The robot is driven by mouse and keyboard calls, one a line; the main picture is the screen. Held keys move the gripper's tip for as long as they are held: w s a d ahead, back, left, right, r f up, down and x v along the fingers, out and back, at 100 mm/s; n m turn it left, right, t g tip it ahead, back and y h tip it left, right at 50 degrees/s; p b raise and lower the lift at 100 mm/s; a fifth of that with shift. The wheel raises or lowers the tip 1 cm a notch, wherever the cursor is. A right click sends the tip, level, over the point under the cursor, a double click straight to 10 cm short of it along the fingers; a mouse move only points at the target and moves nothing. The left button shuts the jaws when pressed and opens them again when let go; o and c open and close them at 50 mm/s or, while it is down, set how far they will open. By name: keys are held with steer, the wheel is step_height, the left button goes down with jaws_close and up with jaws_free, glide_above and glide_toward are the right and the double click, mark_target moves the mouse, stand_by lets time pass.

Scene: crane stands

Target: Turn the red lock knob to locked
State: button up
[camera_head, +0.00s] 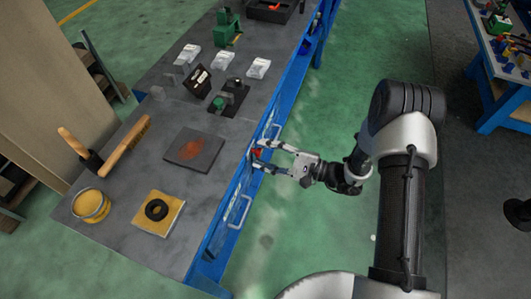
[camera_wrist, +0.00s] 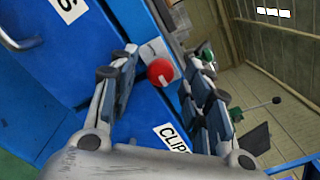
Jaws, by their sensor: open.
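The red lock knob (camera_wrist: 160,71) is a round red knob with a small white mark, on the blue front of the workbench. In the wrist view it sits between the two fingers of my gripper (camera_wrist: 161,62), with visible gaps on both sides. A pale plate (camera_wrist: 150,50) shows beside it, its writing too small to read. In the head view my gripper (camera_head: 260,156) is at the bench's blue front, with its fingers apart around the red knob (camera_head: 256,152). Whether the knob stands at locked cannot be told.
Blue drawers (camera_head: 225,215) with handles (camera_head: 240,210) lie beside the knob; one label (camera_wrist: 172,138) reads "CLIP".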

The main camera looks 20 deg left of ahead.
steer(key=d, duration=1.1)
steer(key=shift+s+d, duration=0.4)
steer(key=shift+s, duration=0.05)
steer(key=s+d+r+n+g+h, duration=0.1)
steer(key=s+r+n+g+h, duration=0.3)
steer(key=r, duration=0.4)
steer(key=s+d+r+n+g+h, duration=0.1)
steer(key=s+r+n+h, duration=0.25)
steer(key=s+r, duration=0.35)
steer(key=s+d+r+n+t+h, duration=0.2)
steer(key=s+d+r+t+h, duration=0.6)
steer(key=d, duration=0.4)
steer(key=shift+s+d+r+h, duration=0.15)
steer(key=shift+d+r+h, duration=0.15)
steer(key=shift+r+h, duration=0.7)
